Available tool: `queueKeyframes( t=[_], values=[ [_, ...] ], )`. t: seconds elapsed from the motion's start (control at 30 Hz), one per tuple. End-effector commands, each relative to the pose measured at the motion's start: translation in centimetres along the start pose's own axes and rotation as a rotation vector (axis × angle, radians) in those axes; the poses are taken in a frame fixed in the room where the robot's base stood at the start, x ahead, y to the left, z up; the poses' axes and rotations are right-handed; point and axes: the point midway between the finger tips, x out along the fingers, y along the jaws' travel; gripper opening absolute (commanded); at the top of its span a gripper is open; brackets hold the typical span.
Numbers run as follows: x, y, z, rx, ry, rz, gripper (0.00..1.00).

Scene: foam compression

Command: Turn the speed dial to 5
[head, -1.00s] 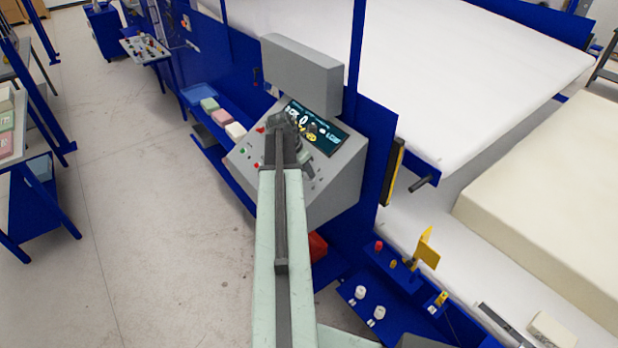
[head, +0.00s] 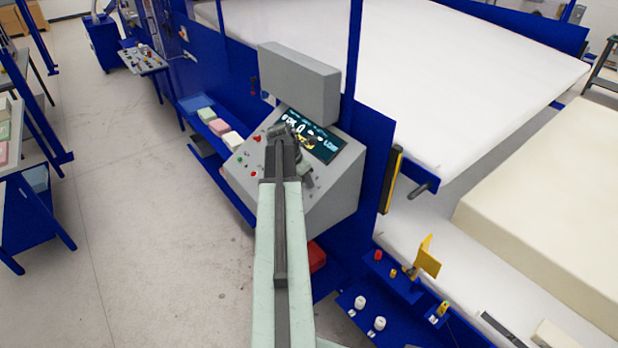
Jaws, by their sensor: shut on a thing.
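The grey control panel (head: 335,187) stands at the middle of the head view, on the side of the blue machine. Its dark display (head: 322,146) shows pale and yellow readouts, partly covered by my arm and too small to read fully. My gripper (head: 284,135) is at the panel face by the display's lower left edge, shut. The speed dial cannot be made out; my gripper and arm cover that part of the panel. Red and green buttons (head: 240,159) show to the left of my arm.
A grey box (head: 298,80) hangs just above the panel. A shelf with foam blocks (head: 219,127) lies to the left. A blue bracket with white knobs (head: 361,302) and a yellow plate (head: 427,256) stand at lower right. Open floor (head: 130,240) lies to the left.

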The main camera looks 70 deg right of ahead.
Motion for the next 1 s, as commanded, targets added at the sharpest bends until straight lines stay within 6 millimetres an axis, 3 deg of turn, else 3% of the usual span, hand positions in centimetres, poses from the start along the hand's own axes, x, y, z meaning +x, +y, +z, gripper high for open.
queueKeyframes(
  t=[0.93, 0.97, 1.0],
  values=[
    [-0.02, -0.20, -0.43, 0.000, 0.012, -0.006, 0.00],
    [-0.02, -0.20, -0.43, 0.000, 0.012, -0.006, 0.27],
    [-0.01, -0.19, -0.41, 0.000, 0.011, -0.005, 0.31]
  ],
)
